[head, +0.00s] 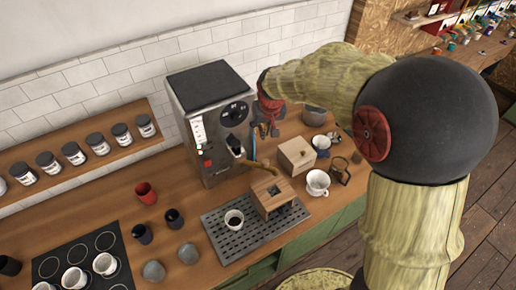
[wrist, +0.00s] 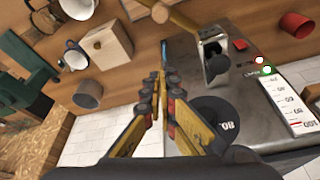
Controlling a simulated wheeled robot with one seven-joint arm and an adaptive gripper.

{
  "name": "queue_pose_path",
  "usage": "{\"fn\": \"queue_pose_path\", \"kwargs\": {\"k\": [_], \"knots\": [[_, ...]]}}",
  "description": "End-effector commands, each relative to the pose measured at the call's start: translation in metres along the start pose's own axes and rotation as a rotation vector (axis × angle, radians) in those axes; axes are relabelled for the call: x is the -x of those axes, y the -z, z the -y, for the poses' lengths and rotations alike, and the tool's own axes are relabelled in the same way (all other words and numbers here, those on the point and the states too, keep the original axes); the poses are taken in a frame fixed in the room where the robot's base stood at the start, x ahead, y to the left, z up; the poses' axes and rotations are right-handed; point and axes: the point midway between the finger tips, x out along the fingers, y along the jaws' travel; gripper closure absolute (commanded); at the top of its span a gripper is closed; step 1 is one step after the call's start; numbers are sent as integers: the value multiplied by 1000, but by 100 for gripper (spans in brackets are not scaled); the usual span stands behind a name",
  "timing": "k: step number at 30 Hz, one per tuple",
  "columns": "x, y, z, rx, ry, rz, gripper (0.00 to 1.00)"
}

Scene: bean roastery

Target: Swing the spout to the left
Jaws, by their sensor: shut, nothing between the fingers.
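The steel machine (head: 207,105) stands against the tiled wall, with a dial and a label strip on its front. Its spout (head: 236,147) sticks out low on the front face, and a wooden bar (head: 258,165) extends rightward from near it. The spout also shows in the wrist view (wrist: 216,66), with the wooden bar (wrist: 185,19) by it. My gripper (head: 265,130) is just right of the machine's front, beside the dial and apart from the spout. In the wrist view its fingertips (wrist: 161,76) are together and empty. Whether the fingers touch the machine is unclear.
A wooden box (head: 297,156) and a white cup (head: 317,183) stand right of the machine. In front are a slotted tray (head: 225,243), a cup (head: 234,219) and a wooden stand (head: 272,200).

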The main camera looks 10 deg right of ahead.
Motion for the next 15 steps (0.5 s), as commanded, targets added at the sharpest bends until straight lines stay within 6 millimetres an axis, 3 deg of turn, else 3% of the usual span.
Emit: {"fn": "queue_pose_path", "kwargs": {"k": [15], "knots": [[-9,1,0,-9,0,-6,100]]}}
